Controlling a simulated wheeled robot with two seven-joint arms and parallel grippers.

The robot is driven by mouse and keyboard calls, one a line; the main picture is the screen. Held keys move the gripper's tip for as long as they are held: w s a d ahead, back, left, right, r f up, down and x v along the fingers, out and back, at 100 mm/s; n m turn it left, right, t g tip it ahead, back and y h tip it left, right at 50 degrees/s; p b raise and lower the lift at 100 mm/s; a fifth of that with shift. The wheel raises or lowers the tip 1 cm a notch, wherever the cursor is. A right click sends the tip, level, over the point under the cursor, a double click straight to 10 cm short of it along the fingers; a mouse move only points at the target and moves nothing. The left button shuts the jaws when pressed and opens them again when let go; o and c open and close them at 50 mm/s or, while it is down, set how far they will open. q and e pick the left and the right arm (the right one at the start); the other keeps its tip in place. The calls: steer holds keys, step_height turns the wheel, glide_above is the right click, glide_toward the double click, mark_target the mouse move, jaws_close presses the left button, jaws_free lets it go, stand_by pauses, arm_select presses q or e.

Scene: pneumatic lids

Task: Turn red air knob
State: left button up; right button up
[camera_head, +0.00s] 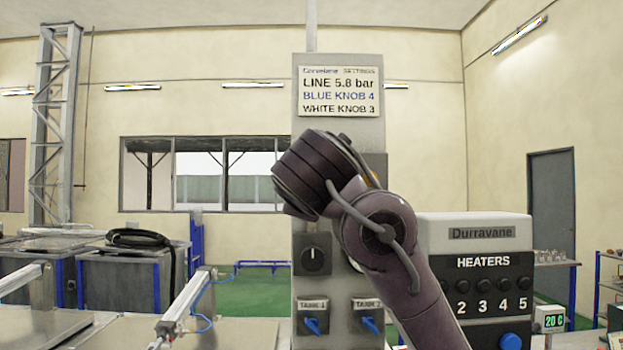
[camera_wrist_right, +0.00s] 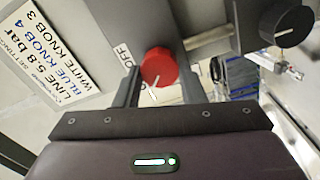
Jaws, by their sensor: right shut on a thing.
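The red air knob (camera_wrist_right: 160,67) shows in the right wrist view, on the grey panel (camera_wrist_right: 212,20) beside an OFF label (camera_wrist_right: 122,52). A white pointer line crosses its face. My right gripper (camera_wrist_right: 157,78) is shut on the knob, one finger on each side of it. In the head view my right arm reaches up from the lower right in front of the panel; its wrist hides the red knob and the fingers. My left gripper is in neither view.
A black knob (camera_head: 316,254) sits low on the panel, above blue valves (camera_head: 315,326) labelled TANK. A sign (camera_head: 340,92) reads LINE 5.8 bar, BLUE KNOB 4, WHITE KNOB 3. A HEATERS box (camera_head: 475,240) stands right of my arm. Metal tanks stand at left.

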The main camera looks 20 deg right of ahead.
steer(key=o, duration=1)
steer(key=shift+a, duration=0.1)
steer(key=shift+b+v, duration=1.7)
steer(key=shift+v, duration=2.2)
